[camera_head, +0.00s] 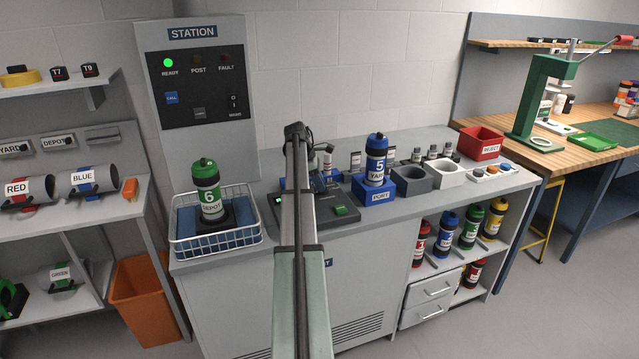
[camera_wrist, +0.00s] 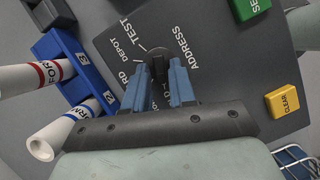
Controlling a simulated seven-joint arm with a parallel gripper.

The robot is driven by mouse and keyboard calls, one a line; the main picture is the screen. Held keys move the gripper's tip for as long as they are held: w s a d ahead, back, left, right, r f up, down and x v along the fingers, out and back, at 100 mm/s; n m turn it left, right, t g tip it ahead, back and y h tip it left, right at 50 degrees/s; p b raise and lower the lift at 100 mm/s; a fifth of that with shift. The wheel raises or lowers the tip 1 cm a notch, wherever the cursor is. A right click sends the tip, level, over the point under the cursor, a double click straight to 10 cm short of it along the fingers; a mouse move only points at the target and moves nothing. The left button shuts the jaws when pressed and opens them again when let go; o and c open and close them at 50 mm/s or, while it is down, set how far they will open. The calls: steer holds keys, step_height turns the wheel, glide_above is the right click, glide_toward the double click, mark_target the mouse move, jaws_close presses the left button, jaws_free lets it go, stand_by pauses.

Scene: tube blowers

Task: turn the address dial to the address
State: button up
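The address dial (camera_wrist: 158,55) is a round black knob on a dark grey panel in the wrist view. Lettering around it reads TEST, DEPOT and ADDRESS, with other words partly covered by my fingers. My gripper (camera_wrist: 160,70) has its two blue fingers on either side of the dial's dark raised grip. Whether they press on it or leave a small gap I cannot tell. In the head view my arm hides the dial and most of my gripper; part of the console (camera_head: 338,210) shows to the right.
A green button (camera_wrist: 250,7) and a yellow CLEAR button (camera_wrist: 283,101) are on the panel. Tube 6 DEPOT (camera_head: 208,190) stands in a wire basket; tube 5 YARD (camera_head: 376,160) stands in the blue PORT block (camera_head: 378,196).

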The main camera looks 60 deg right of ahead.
jaws_close()
steer(key=m+y, duration=0.1)
steer(key=m, duration=0.1)
steer(key=d+m+y, duration=0.1)
steer(key=m, duration=0.2)
steer(key=shift+w+g, duration=0.1)
steer(key=shift+g, duration=0.2)
steer(key=m+y, duration=0.1)
steer(key=m, duration=0.4)
steer(key=shift+d+y, duration=0.2)
steer(key=shift+y, duration=0.2)
steer(key=shift+m, duration=0.3)
steer(key=shift+t, duration=0.4)
steer(key=shift+o, duration=1.8)
jaws_free()
